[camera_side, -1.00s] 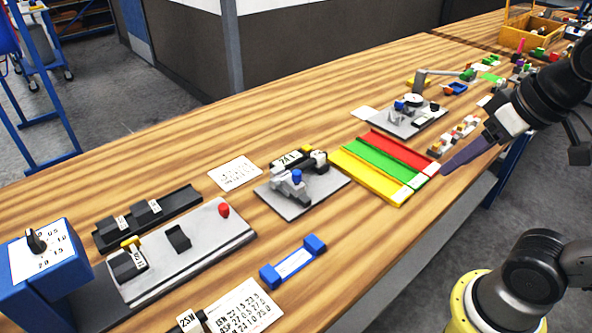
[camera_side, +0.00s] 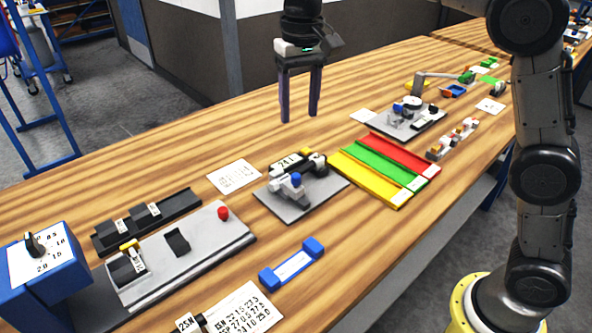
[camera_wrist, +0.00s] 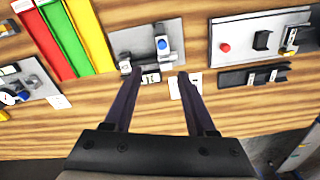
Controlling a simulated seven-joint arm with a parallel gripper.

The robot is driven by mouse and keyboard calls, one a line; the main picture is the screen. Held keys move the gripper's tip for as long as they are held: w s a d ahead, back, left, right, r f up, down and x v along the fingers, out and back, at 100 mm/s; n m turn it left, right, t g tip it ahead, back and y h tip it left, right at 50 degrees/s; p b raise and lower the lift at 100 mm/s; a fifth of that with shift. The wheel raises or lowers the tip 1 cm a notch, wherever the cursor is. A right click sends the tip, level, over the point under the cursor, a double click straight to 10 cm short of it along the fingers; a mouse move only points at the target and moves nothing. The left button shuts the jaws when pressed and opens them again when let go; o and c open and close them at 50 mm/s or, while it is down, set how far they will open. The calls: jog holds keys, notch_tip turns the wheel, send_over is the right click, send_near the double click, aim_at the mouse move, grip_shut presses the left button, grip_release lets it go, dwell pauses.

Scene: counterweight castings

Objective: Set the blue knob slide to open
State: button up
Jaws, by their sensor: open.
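The blue knob (camera_side: 296,178) sits on top of a grey slide fixture on a grey plate (camera_side: 328,190) near the middle of the bench. In the wrist view the blue knob (camera_wrist: 162,44) is above the fingers, towards the top edge. A black cylinder part with a label (camera_side: 290,162) stands beside it on the same plate. My gripper (camera_side: 299,118) hangs fingers-down above the bench, behind and well above the fixture. It is open and empty, and both fingers (camera_wrist: 155,75) show apart in the wrist view. Any open or closed marking on the slide is too small to read.
Red, green and yellow channels (camera_side: 378,166) lie right of the fixture. A white card (camera_side: 234,176) lies left of it. A grey plate with a red knob (camera_side: 223,213) and a blue holder (camera_side: 293,264) lie nearer. Another fixture plate (camera_side: 412,122) stands farther right.

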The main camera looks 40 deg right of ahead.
aim_at(296, 175)
jog(key=f, duration=1.5)
jog(key=shift+a+f, duration=0.15)
jog(key=shift+a, duration=0.2)
grip_shut()
dwell(0.8)
